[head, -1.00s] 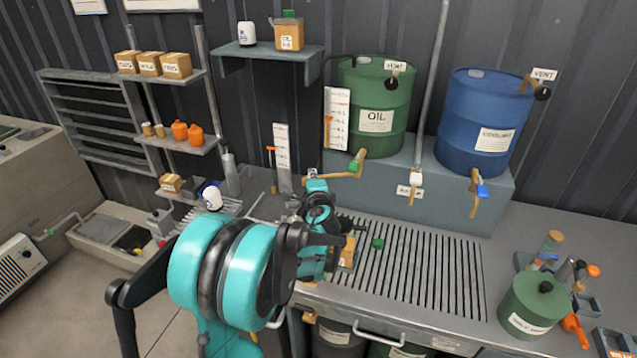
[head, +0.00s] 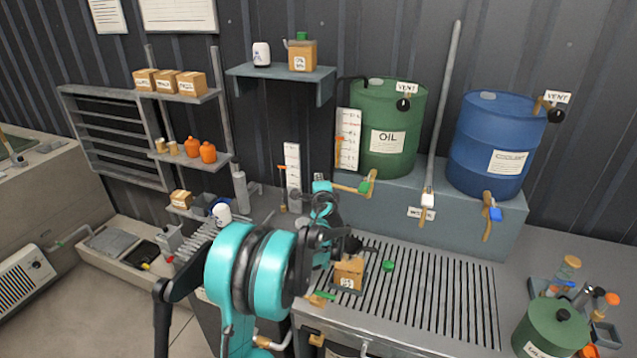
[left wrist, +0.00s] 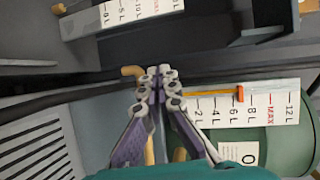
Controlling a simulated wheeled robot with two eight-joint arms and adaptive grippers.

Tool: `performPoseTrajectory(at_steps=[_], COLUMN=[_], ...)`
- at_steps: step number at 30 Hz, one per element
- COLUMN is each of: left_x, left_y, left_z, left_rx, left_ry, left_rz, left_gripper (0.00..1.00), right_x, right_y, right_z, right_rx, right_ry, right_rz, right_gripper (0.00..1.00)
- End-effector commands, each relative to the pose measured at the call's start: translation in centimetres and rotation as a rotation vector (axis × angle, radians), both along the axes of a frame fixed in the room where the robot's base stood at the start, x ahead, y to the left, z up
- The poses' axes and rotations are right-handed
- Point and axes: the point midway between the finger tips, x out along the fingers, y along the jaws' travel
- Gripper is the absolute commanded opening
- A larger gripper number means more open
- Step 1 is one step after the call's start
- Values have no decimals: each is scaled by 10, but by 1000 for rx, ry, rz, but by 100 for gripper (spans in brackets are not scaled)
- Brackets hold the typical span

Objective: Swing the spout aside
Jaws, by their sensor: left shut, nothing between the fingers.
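My right gripper is not in view.
A level scale (head: 347,138) stands left of the drum. A cardboard-coloured can (head: 348,273) and a green cap (head: 388,266) sit on the slatted grate (head: 430,290). The blue coolant drum (head: 495,145) stands to the right. The grate's right part is clear.

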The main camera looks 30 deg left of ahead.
Motion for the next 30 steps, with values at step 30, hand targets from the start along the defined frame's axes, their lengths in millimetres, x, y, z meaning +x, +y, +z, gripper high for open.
performPoseTrajectory(at_steps=[30], left_x=[-73], left_y=[-59], left_z=[17], left_rx=[1], left_ry=[0], left_rz=[-2], left_gripper=[0], right_x=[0], right_y=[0], right_z=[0], right_rx=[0], right_ry=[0], right_rz=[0], right_gripper=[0])
